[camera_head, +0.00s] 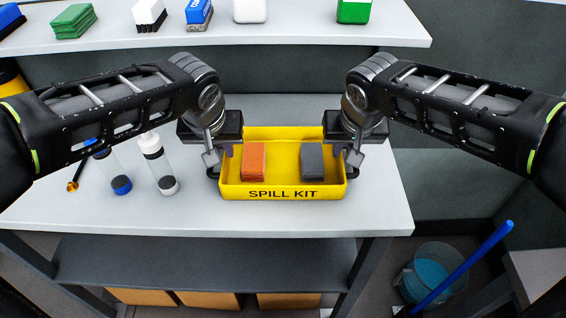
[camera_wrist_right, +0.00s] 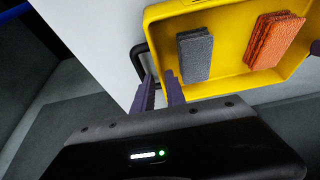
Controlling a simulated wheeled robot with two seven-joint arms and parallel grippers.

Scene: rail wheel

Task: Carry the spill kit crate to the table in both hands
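The yellow spill kit crate (camera_head: 230,190), lettered SPILL KIT, sits level over the front part of a light grey table (camera_head: 60,205). An orange sponge (camera_head: 253,161) and a grey sponge (camera_head: 312,160) lie in it. My left gripper (camera_head: 226,155) is at its left end, its fingertips mostly hidden. My right gripper (camera_head: 340,153) is at its right end. In the right wrist view, the close-set purple fingers (camera_wrist_right: 160,88) are at the dark handle (camera_wrist_right: 136,62) and look shut on it. I cannot tell if the crate's base touches the table.
A back shelf (camera_head: 290,38) holds brushes and containers. A bucket (camera_head: 437,272) with a blue-handled tool stands on the floor at right. Cardboard boxes (camera_head: 208,300) sit under the table.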

